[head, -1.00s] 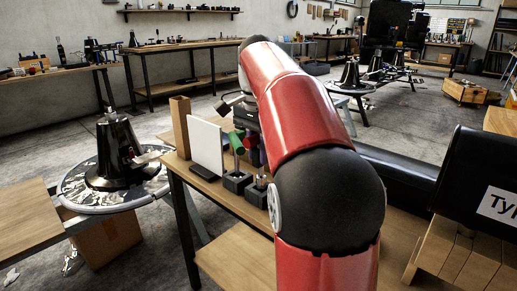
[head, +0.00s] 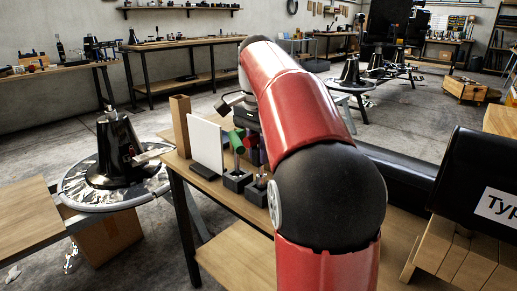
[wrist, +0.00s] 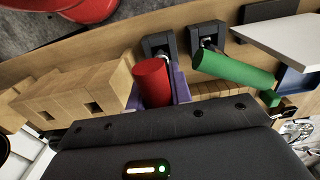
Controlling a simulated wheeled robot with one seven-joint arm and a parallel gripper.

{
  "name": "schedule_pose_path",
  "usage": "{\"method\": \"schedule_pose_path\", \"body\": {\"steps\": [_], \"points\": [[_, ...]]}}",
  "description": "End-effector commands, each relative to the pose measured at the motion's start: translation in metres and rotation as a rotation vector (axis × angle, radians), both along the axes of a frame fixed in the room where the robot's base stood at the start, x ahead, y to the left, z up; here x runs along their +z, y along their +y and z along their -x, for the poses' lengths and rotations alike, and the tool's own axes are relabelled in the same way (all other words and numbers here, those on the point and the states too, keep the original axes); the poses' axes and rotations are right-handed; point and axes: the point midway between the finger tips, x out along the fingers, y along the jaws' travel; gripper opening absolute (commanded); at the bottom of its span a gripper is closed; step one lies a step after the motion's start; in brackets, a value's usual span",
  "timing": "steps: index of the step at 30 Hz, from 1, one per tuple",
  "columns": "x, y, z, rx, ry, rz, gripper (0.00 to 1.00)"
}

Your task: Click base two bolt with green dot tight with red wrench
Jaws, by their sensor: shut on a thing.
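The red wrench's thick red cylindrical handle (wrist: 150,74) stands up in front of my gripper (wrist: 157,90) in the wrist view. Purple finger pieces lie on both sides of the handle, and my gripper is shut on it. The handle's lower part is hidden by my gripper's dark body. In the head view my red arm covers most of this spot. A green-handled tool (wrist: 235,70) is just to the right in the wrist view and also shows in the head view (head: 236,141). A black conical base (head: 115,150) stands on a round metal plate at left. I see no green dot.
Grey block holders (wrist: 158,45) sit on the wooden table (head: 176,163), beside a white panel (head: 207,146) and a wooden post (head: 181,126). Wooden blocks (wrist: 85,88) are left of the red handle in the wrist view. Open floor lies behind the table.

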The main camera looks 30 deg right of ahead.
Motion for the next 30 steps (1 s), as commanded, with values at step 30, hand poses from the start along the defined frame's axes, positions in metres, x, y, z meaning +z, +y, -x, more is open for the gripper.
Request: {"method": "schedule_pose_path", "body": {"steps": [30], "points": [[-0.016, 0.000, 0.000, 0.000, -0.001, 0.001, 0.00]]}}
